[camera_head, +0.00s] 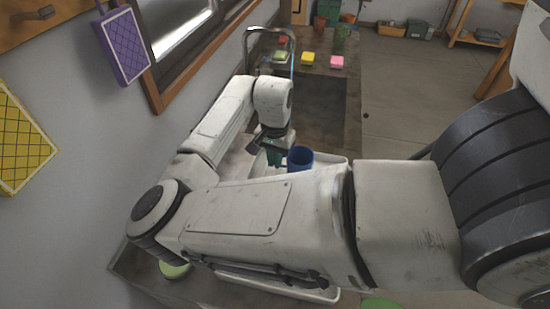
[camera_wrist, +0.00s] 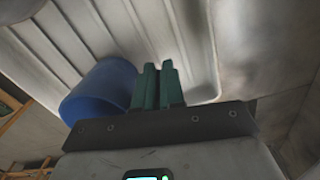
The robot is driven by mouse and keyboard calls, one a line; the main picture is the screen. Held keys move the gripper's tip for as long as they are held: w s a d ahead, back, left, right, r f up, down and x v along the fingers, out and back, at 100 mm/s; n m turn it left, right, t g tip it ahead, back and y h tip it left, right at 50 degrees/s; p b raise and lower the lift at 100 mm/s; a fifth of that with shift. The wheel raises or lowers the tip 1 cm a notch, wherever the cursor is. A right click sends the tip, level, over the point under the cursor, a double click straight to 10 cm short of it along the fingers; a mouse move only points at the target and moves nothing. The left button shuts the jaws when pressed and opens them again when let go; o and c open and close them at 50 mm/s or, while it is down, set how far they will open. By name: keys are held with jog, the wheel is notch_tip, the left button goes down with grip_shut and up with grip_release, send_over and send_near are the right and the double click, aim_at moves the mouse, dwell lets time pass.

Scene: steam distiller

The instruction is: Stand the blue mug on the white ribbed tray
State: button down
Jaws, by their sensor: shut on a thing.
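The blue mug (camera_head: 299,158) is beside my gripper (camera_head: 271,157), on its right in the head view. In the wrist view the mug (camera_wrist: 98,92) lies on its left, partly hidden by the teal fingers (camera_wrist: 158,68). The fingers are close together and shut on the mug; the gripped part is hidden. The white ribbed tray (camera_head: 338,159) is partly covered by my arm in the head view. In the wrist view its ribs (camera_wrist: 110,25) show behind the mug and fingers. Whether the mug's base touches the tray is hidden.
A faucet (camera_head: 271,32) rises behind my gripper. Green (camera_head: 280,56), yellow (camera_head: 307,59) and pink (camera_head: 337,62) sponges lie farther back on the counter. A green disc (camera_head: 174,270) lies near the front left. A purple pad (camera_head: 123,46) hangs on the left wall.

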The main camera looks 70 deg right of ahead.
jog(key=shift+f, duration=0.2)
jog(key=shift+f, duration=0.15)
jog(key=c, duration=1.2)
grip_release()
jog(key=shift+c, duration=0.2)
notch_tip(320, 180, up, 12)
jog(key=b, duration=0.1)
jog(key=shift+r, duration=0.2)
